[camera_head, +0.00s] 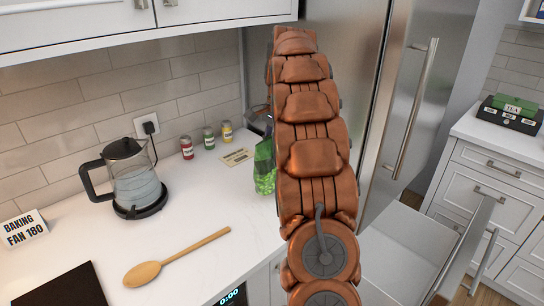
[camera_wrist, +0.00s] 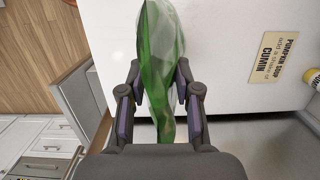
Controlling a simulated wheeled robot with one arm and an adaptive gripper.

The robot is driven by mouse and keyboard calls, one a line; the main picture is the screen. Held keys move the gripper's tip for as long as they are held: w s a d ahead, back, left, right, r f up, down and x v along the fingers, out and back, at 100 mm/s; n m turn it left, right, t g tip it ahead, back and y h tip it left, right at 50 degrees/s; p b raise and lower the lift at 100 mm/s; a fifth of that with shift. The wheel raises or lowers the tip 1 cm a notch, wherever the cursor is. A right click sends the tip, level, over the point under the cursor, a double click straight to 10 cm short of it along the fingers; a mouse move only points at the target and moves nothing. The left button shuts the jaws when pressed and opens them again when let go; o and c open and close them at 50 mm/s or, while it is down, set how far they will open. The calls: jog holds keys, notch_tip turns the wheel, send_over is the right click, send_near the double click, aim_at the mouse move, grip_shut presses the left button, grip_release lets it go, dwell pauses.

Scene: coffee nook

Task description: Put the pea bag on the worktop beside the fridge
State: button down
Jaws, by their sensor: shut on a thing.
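The pea bag (camera_head: 264,170) is a green, partly clear bag at the right end of the white worktop (camera_head: 215,200), partly hidden behind my arm in the head view. The fridge (camera_head: 352,50) stands just right of that worktop end. In the wrist view, my gripper (camera_wrist: 160,98) is shut on the bag (camera_wrist: 158,50), with one finger on each side of it. The bag hangs upright in the head view, with its lower end at or close to the worktop surface. I cannot tell whether it touches. My gripper is mostly hidden behind the arm there.
A kettle (camera_head: 136,180), several spice jars (camera_head: 209,138), a note card (camera_head: 236,156) and a wooden spoon (camera_head: 175,259) are on the worktop. The surface between spoon and card is clear. An open drawer (camera_head: 405,240) is at the lower right.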

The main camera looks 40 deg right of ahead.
jog(key=shift+w, duration=0.25)
jog(key=shift+f+p, duration=0.75)
jog(key=shift+f, duration=1)
jog(key=c, duration=0.8)
grip_release()
jog(key=shift+f, duration=0.15)
jog(key=shift+d+r+b, duration=0.2)
jog(key=shift+r+b, duration=0.2)
jog(key=shift+r, duration=0.85)
jog(key=shift+d+r+b, duration=0.2)
jog(key=shift+r+b, duration=0.15)
jog(key=shift+r, duration=0.85)
jog(key=r+p, duration=0.2)
jog(key=r, duration=0.1)
jog(key=r+p, duration=0.1)
jog(key=r, duration=0.1)
jog(key=shift+s+d, duration=0.1)
jog(key=shift+d, duration=0.15)
jog(key=shift+d+r+p, duration=0.25)
jog(key=shift+r+p, duration=0.85)
jog(key=shift+p, duration=0.25)
